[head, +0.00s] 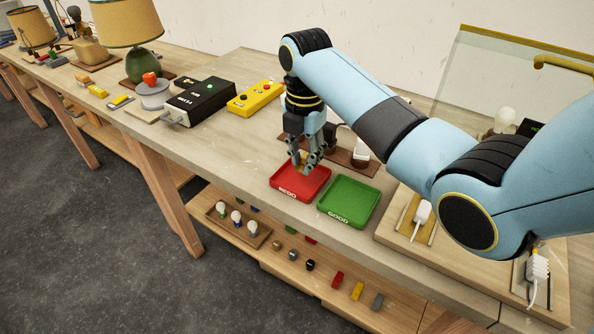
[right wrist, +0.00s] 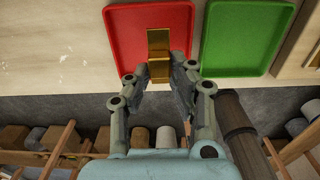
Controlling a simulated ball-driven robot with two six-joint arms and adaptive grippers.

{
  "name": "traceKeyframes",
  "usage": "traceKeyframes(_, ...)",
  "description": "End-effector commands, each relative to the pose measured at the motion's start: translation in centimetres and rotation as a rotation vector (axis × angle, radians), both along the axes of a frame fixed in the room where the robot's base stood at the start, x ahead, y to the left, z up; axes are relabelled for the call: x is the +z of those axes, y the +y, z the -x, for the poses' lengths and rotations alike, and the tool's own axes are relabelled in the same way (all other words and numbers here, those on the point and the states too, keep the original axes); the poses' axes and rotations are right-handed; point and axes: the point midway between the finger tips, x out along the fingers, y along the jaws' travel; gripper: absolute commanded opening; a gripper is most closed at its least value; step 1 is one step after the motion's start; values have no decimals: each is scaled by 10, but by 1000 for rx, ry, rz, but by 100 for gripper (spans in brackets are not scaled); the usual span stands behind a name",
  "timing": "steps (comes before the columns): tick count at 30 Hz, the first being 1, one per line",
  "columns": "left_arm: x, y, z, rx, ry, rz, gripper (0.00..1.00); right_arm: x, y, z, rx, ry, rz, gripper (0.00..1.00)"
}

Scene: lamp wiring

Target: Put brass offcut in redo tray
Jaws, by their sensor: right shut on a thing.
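The brass offcut (right wrist: 159,50) is a gold-coloured angled piece. In the right wrist view it is between the fingertips of my right gripper (right wrist: 160,82), which is shut on it. It overlaps the red redo tray (right wrist: 121,22) in that view; whether it touches the tray floor I cannot tell. In the head view my right gripper (head: 305,165) points down over the red redo tray (head: 287,187), and the brass offcut (head: 301,163) is mostly hidden by the fingers. My left gripper is not in view.
The green GOOD tray (head: 348,200) stands just right of the red one. Behind are a yellow control box (head: 254,98) and a black box (head: 200,100) with a green light. The bench's front edge is close to the trays. A lower shelf holds bulbs and small parts.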

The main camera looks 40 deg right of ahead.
Motion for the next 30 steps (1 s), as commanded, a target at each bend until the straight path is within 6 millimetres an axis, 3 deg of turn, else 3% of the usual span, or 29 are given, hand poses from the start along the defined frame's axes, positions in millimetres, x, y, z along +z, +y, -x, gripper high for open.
traceKeyframes(5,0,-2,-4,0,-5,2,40,-10,9,-10,0,2,1,0)
traceKeyframes(13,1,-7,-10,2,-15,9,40,-46,9,-10,-1,1,2,0)
traceKeyframes(24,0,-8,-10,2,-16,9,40,-51,8,-10,-1,0,1,0)
traceKeyframes(25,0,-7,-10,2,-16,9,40,-52,8,-10,-1,0,1,22)
traceKeyframes(30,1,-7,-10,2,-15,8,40,-51,8,-10,-1,1,1,44)
